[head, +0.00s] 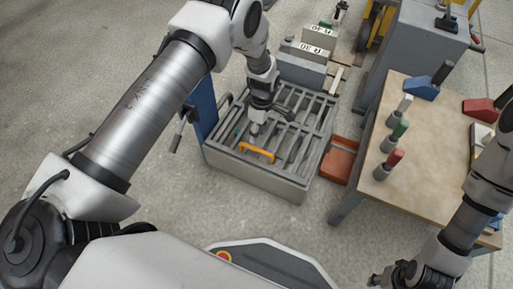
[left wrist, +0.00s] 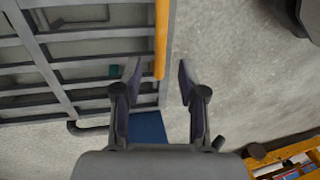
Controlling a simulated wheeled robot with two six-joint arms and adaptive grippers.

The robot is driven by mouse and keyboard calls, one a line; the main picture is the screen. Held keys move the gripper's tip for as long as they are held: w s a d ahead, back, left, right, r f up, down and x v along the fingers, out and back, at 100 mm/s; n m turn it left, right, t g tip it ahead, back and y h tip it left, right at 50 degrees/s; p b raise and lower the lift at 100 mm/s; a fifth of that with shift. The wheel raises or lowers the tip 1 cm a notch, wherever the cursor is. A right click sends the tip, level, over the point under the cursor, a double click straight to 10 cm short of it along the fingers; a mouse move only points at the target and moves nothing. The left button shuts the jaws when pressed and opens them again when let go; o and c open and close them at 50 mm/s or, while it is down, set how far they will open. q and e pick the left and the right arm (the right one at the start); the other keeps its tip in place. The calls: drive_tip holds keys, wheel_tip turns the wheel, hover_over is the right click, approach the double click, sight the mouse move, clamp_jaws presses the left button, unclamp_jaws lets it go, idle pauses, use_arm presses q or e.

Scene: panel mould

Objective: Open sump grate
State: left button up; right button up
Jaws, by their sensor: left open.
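The sump grate (head: 290,120), a set of grey bars, lies flat on a grey box on the floor in the head view. An orange bar handle (head: 257,153) sits near its front edge. In the left wrist view the grate (left wrist: 50,75) fills the upper left, with the orange handle (left wrist: 161,40) along its right side. My left gripper (head: 256,130) is open and points down just behind the handle. In the left wrist view its fingertips (left wrist: 157,74) are apart, with the handle's near end between them in the picture; contact is unclear. My right gripper (head: 380,279) is low at the right, partly cut off.
A blue panel (head: 203,105) stands at the box's left side. A red-brown tray (head: 339,160) lies to its right, beside a wooden-topped table (head: 440,125) with several coloured-handled tools. Grey blocks (head: 302,68) stand behind. The floor in front is clear.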

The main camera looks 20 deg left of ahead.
use_arm(q)
drive_tip(key=f+b, duration=0.1)
drive_tip(key=f, duration=0.1)
drive_tip(key=s+f+b, duration=0.1)
drive_tip(key=f, duration=0.2)
drive_tip(key=shift+s+f, duration=0.1)
drive_tip(key=shift+f, duration=0.25)
clamp_jaws()
drive_tip(key=shift+r, duration=0.15)
drive_tip(key=w+r+p, duration=0.4)
drive_tip(key=w+r, duration=0.1)
drive_tip(key=r, duration=0.6)
drive_tip(key=w+r+p, duration=0.4)
drive_tip(key=w+r, duration=0.2)
drive_tip(key=r, duration=0.4)
drive_tip(key=shift+w+d+r, duration=0.15)
drive_tip(key=shift+w+r, duration=0.05)
drive_tip(key=shift+r, duration=0.2)
